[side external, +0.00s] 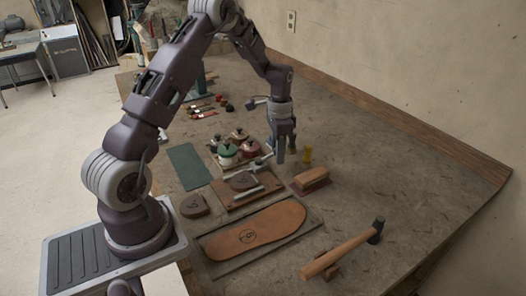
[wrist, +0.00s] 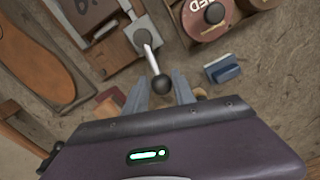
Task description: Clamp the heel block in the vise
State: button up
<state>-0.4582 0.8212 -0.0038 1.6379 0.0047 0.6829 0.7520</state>
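The brown heel block (side external: 243,181) lies in the metal vise (side external: 270,184), on a wooden base, in the side view. In the wrist view part of the heel block (wrist: 82,10) shows at the top, beside the grey vise jaw (wrist: 118,45). The vise's handle bar (wrist: 148,48) ends in a dark ball knob (wrist: 161,84). My gripper (side external: 281,158) hangs pointing down, just behind and right of the vise. In the wrist view my gripper (wrist: 159,80) is open, with one finger on each side of the knob. I cannot tell whether either finger touches it.
A second brown heel-shaped piece (side external: 194,206) lies left of the vise. A leather sole (side external: 250,234) lies on a dark mat in front. Round tins (side external: 228,152) stand behind, a brush (side external: 311,179) to the right, a hammer (side external: 340,254) at front right. The right table area is clear.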

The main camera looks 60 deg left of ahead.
jog(key=shift+s+d, duration=0.25)
jog(key=shift+d, duration=0.7)
jog(key=o, duration=0.4)
jog(key=shift+c, duration=0.2)
notch_tip(320, 180, up, 6)
dwell(0.3)
jog(key=shift+a, duration=0.1)
